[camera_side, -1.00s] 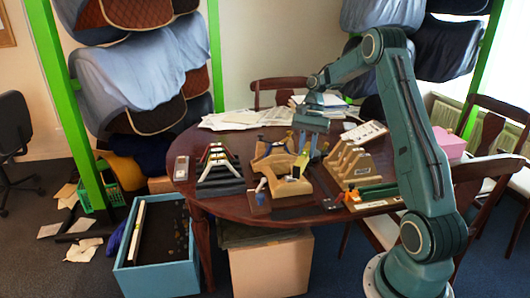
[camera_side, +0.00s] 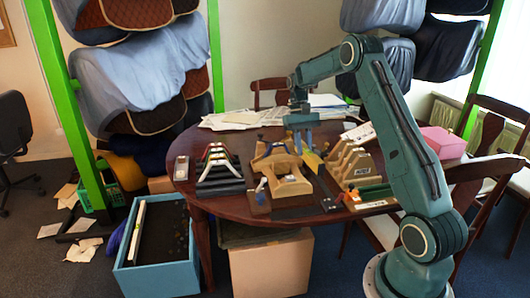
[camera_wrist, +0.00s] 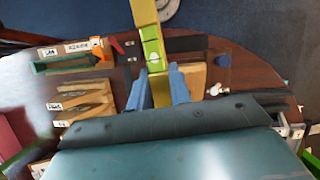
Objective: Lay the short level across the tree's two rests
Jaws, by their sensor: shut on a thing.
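The short level is a yellow bar with a green vial section. In the wrist view the level (camera_wrist: 152,48) is clamped between the two blue fingers of my gripper (camera_wrist: 163,88), with its far end reaching out of the top of the picture. In the side view my gripper (camera_side: 303,146) is over the table, and the level (camera_side: 313,162) slants down toward the front from it. The wooden tree (camera_side: 287,186) stands just left of the level on a dark base. In the wrist view part of the tree (camera_wrist: 195,78) shows right of the fingers. I cannot make out its two rests clearly.
Right of the level is a wooden rack with slanted slots (camera_side: 350,165). A dark stepped stand with coloured arches (camera_side: 218,178) is at left. Papers (camera_side: 240,118) lie at the back. A green-and-orange tool (camera_side: 372,192) lies at right. A blue bin (camera_side: 160,240) is on the floor.

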